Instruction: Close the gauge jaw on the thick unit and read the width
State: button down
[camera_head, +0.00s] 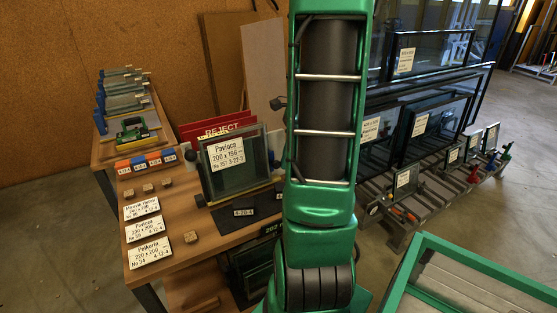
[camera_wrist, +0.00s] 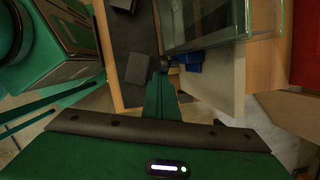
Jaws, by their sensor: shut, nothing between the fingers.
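A glass unit (camera_head: 236,164) with a white label reading "Pavioca 200 x 196" stands upright on the wooden table in the head view. Its edge and pane also show at the top of the wrist view (camera_wrist: 205,22). A dark plate marked 4-20-4 (camera_head: 243,212) lies in front of it. I cannot make out the gauge jaw or any reading for certain. My gripper (camera_wrist: 160,68) is shut and empty, its dark tips close to the glass unit's lower edge in the wrist view; I cannot tell if they touch anything. My arm hides the gripper in the head view.
The wooden table (camera_head: 185,256) carries several white labels (camera_head: 143,208), small wooden blocks (camera_head: 193,237) and coloured blocks (camera_head: 139,161). A red REJECT board (camera_head: 217,127) stands behind the unit. Glass racks (camera_head: 432,190) stand at right, and a green frame (camera_head: 470,249) at lower right.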

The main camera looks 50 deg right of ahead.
jog(key=shift+w+a, duration=0.1)
jog(key=s+d+f, duration=0.1)
jog(key=s+d, duration=0.1)
jog(key=shift+d+f, duration=0.3)
jog(key=shift+f, duration=0.05)
jog(key=v, duration=1)
jog(key=shift+d, duration=0.2)
jog(key=shift+a, duration=0.1)
jog(key=s+a+f+n+g+h, duration=0.1)
jog(key=s+a+n, duration=0.3)
jog(key=a+n, duration=0.5)
jog(key=s+a+f+n+h, duration=0.1)
jog(key=s+a+n, duration=0.3)
jog(key=a+n, duration=0.6)
jog(key=a, duration=0.3)
jog(key=shift+s+a+g, duration=0.15)
jog(key=shift+s+g, duration=0.05)
jog(key=shift+g, duration=0.2)
